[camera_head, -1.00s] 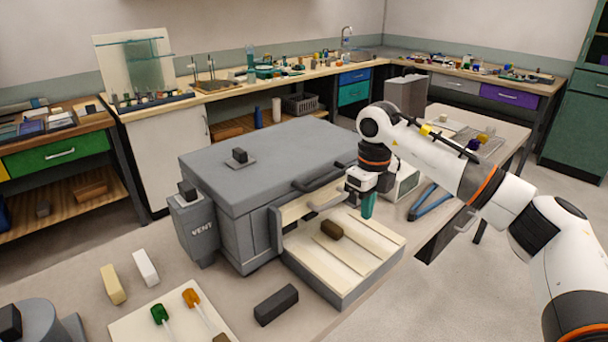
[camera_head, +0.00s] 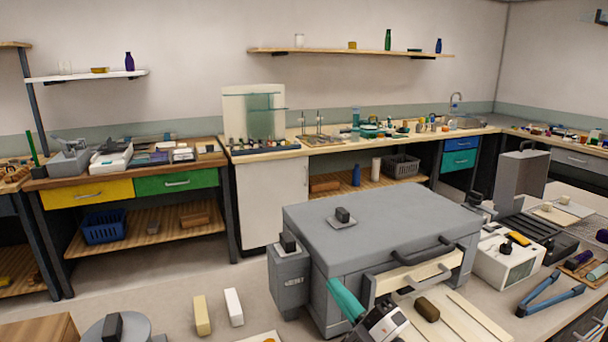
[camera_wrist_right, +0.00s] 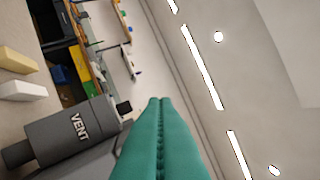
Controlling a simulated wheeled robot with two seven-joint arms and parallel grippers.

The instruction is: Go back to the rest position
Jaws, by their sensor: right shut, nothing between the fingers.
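My right gripper (camera_head: 346,300) shows at the bottom middle of the head view, with teal fingers pointing up and to the left, in front of the grey kiln-like box (camera_head: 385,215). Its fingers are shut together and empty. In the right wrist view the two teal fingers (camera_wrist_right: 158,104) lie side by side, with the ceiling lights to the right and the box's grey vent (camera_wrist_right: 72,130) at lower left. My left gripper is in neither view.
A dark brown block (camera_head: 427,309) lies on the pale shelf before the box's slot. A yellow block (camera_head: 202,315) and a white block (camera_head: 234,307) stand to the left. A white device (camera_head: 506,262) and blue tongs (camera_head: 550,297) lie to the right.

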